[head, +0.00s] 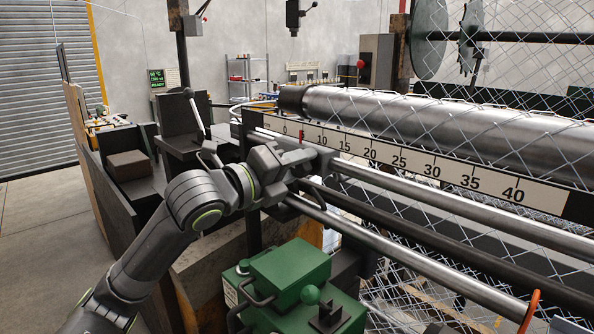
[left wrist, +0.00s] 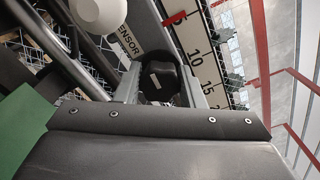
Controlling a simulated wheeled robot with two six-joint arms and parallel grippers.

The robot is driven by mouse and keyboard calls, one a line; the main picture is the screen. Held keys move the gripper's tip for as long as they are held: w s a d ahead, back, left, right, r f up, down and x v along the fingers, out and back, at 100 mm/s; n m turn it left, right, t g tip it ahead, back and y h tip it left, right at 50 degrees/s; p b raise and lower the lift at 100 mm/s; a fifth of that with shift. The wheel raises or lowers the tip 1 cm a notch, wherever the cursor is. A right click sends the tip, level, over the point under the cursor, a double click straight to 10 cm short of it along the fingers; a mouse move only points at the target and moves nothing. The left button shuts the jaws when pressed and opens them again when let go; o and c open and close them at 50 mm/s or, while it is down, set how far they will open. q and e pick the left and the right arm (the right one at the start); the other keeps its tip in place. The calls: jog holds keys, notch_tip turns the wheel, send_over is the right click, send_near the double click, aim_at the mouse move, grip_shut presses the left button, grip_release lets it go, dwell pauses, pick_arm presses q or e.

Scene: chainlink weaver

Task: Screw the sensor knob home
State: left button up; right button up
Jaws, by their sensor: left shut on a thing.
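In the left wrist view a black knob (left wrist: 160,80) with a small pale mark on its face sits between the fingers of my left gripper (left wrist: 160,92). The fingers are shut on it. A white label reading "SENSOR" (left wrist: 128,42) is just beyond the knob. In the head view my left gripper (head: 312,160) is at the carriage below the number scale (head: 400,160), near its low end. The gripper hides the knob there. How far the knob is screwed in cannot be told. My right gripper is not in view.
A long steel roller (head: 440,120) runs behind the scale. Bare steel rails (head: 430,265) run below it to the right. A green machine housing (head: 290,270) with a ball-topped lever stands below my left forearm. Chain-link mesh (head: 500,75) covers the right side.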

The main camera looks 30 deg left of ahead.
pick_arm(q)
jog(key=m+b, duration=0.1)
jog(key=m, duration=0.4)
jog(key=shift+f, duration=0.1)
jog(key=m, duration=0.5)
jog(key=shift+d+b, duration=0.1)
jog(key=shift+b, duration=0.25)
jog(key=shift+m, duration=0.3)
jog(key=o, duration=1)
jog(key=shift+s, duration=0.1)
